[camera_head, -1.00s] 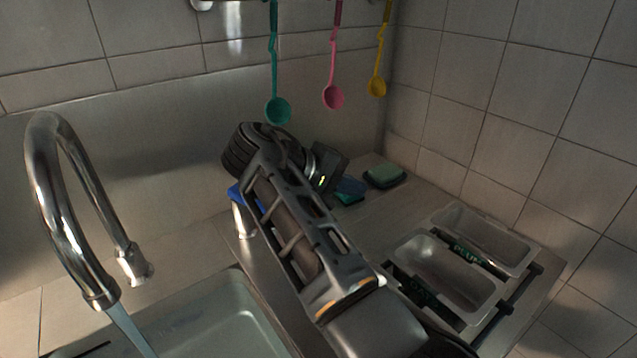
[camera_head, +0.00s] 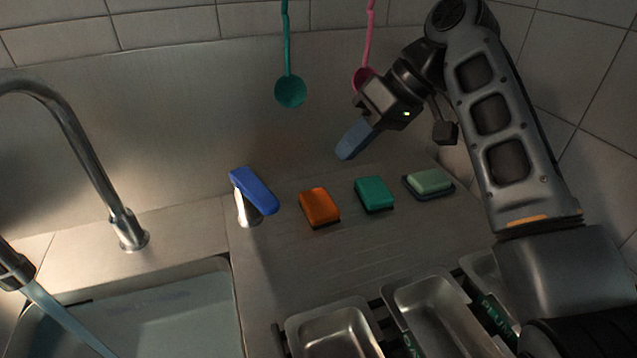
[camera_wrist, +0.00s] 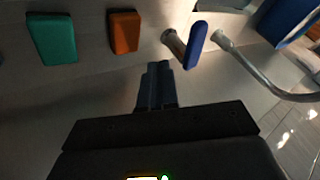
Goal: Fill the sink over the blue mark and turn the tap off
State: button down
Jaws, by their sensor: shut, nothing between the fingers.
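The chrome tap (camera_head: 75,140) arches over the sink (camera_head: 238,300) at the lower left, and a water stream (camera_head: 60,315) runs from its spout. The tap's blue lever (camera_head: 254,191) sits on a short chrome post to the right of the sink; it also shows in the wrist view (camera_wrist: 196,45). My gripper (camera_head: 347,150) is shut and empty, in the air to the right of the lever and apart from it. Its closed fingers show in the wrist view (camera_wrist: 159,66). I cannot make out the blue mark, nor tell the water level surely.
An orange sponge (camera_head: 319,206), a teal sponge (camera_head: 374,194) and a pale green soap-like block (camera_head: 430,181) lie on the counter right of the lever. Metal trays (camera_head: 335,318) stand in front. A green ladle (camera_head: 290,92) and a pink ladle (camera_head: 363,77) hang behind.

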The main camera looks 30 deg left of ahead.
aim_at(254, 190)
jog(key=x, duration=0.3)
jog(key=p+x, duration=0.1)
jog(key=x, duration=0.4)
jog(key=shift+s+a+f, duration=0.15)
jog(key=shift+s+a, duration=0.2)
jog(key=shift+s+a+f+p, duration=0.1)
jog(key=shift+s+a+p, duration=0.25)
jog(key=shift+s, duration=0.3)
jog(key=shift+s+a+f+p, duration=0.1)
jog(key=shift+s+a+p, duration=0.2)
jog(key=shift+s, duration=0.35)
jog(key=shift+s+a+f+p, duration=0.1)
jog(key=shift+s+a+p, duration=0.15)
jog(key=shift+s+a, duration=0.25)
jog(key=shift+s, duration=0.15)
